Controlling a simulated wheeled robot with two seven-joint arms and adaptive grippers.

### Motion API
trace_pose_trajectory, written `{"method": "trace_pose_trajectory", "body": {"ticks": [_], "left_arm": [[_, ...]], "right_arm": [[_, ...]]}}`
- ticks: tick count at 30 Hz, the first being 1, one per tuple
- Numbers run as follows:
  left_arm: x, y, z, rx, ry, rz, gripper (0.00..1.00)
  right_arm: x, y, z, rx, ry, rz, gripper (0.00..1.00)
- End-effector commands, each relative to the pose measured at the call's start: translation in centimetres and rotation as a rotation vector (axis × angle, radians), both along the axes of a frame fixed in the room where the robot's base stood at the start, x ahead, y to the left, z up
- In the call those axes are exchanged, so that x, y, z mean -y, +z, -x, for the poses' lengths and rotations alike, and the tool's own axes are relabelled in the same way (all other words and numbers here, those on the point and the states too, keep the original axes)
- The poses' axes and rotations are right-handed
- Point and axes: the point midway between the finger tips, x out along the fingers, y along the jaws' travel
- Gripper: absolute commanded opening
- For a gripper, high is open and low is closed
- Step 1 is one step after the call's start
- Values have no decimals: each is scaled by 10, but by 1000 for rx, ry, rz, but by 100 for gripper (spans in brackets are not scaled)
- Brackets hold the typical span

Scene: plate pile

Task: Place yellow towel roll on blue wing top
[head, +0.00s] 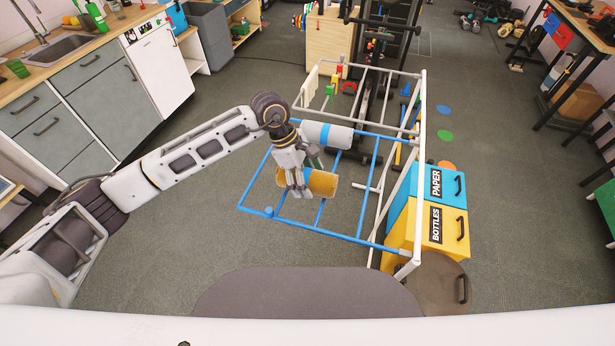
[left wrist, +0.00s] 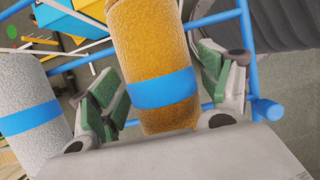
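The yellow towel roll (head: 322,184) with a blue band lies across the bars of the blue wing top (head: 345,237), towards its near side. It fills the middle of the left wrist view (left wrist: 155,50). My left gripper (head: 295,190) is over the roll from above, its green-padded fingers (left wrist: 160,90) on either side of it. The pads are very close to the roll; I cannot tell whether they press on it. Whether the roll's full weight rests on the bars is also unclear. My right gripper is not in view.
A white roll with a blue band (head: 327,135) lies on the wing's far part. The white rack frame (head: 421,150) stands to the right, beside the blue PAPER bin (head: 455,187) and yellow BOTTLES bin (head: 450,228). Floor to the left of the wing is clear.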

Motion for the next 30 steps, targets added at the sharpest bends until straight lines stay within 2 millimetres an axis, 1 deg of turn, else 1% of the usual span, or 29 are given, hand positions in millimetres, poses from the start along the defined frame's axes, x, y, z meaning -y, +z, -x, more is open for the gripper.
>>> {"method": "trace_pose_trajectory", "body": {"ticks": [11,17,23,30], "left_arm": [[0,1,0,0,0,0,83],[0,3,0,0,0,0,83],[-8,23,-3,4,-1,0,83],[-21,56,-8,4,2,0,83]], "right_arm": [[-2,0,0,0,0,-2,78],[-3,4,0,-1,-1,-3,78],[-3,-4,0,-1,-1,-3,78],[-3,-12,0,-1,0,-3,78]]}}
